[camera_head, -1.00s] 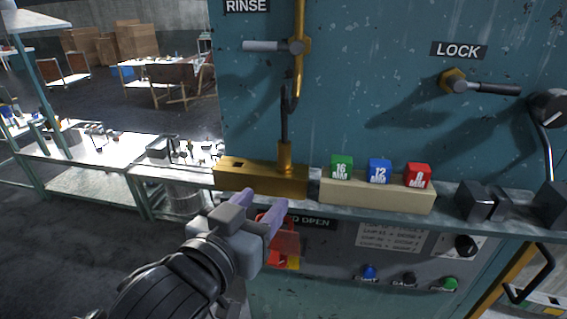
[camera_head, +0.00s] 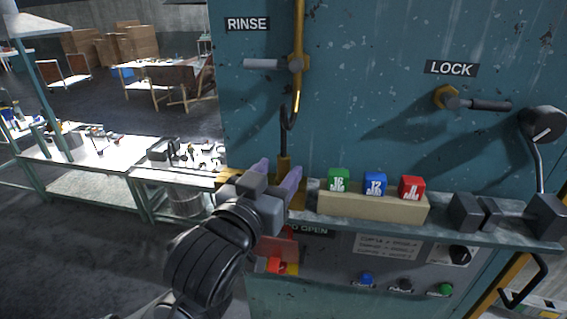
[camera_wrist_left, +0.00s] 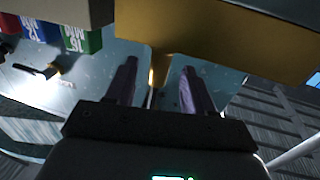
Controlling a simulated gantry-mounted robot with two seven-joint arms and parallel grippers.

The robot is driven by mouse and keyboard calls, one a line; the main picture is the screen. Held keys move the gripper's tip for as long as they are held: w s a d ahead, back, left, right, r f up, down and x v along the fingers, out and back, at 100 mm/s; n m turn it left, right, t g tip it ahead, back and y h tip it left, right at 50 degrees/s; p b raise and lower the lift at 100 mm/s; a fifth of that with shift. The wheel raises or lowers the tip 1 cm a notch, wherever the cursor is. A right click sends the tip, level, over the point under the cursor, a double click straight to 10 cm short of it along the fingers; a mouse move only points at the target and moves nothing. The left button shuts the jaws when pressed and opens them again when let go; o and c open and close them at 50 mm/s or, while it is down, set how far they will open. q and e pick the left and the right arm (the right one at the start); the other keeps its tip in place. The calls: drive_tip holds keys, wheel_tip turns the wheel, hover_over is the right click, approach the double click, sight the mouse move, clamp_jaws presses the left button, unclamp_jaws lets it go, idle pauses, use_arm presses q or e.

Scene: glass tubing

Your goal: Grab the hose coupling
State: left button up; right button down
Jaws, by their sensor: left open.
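The hose coupling (camera_head: 284,164) is a brass fitting at the lower end of a black hose (camera_head: 283,130). It stands upright at the brass block (camera_head: 231,175) on the machine's ledge. My left gripper (camera_head: 278,172) is open, with one pale purple finger on each side of the coupling. In the left wrist view the brass coupling (camera_wrist_left: 157,70) shows between the two spread fingers, with gaps visible beside it. My gripper hides most of the brass block in the head view. My right gripper is not in view.
A beige holder (camera_head: 372,207) with green, blue and red blocks sits just right of my gripper. Black blocks (camera_head: 466,211) stand further right on the ledge. A rinse lever (camera_head: 268,63) is above left, a lock lever (camera_head: 485,105) above right. A red part (camera_head: 278,250) is below.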

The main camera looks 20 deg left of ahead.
sight(281, 169)
use_arm(q)
drive_tip(key=shift+w+r+p, duration=0.2)
drive_tip(key=shift+w+p, duration=0.35)
drive_tip(key=shift+w, duration=0.55)
drive_tip(key=shift+w+f, duration=0.2)
drive_tip(key=shift+w, duration=0.3)
drive_tip(key=shift+c, duration=0.4)
drive_tip(key=shift+d, duration=0.1)
clamp_jaws()
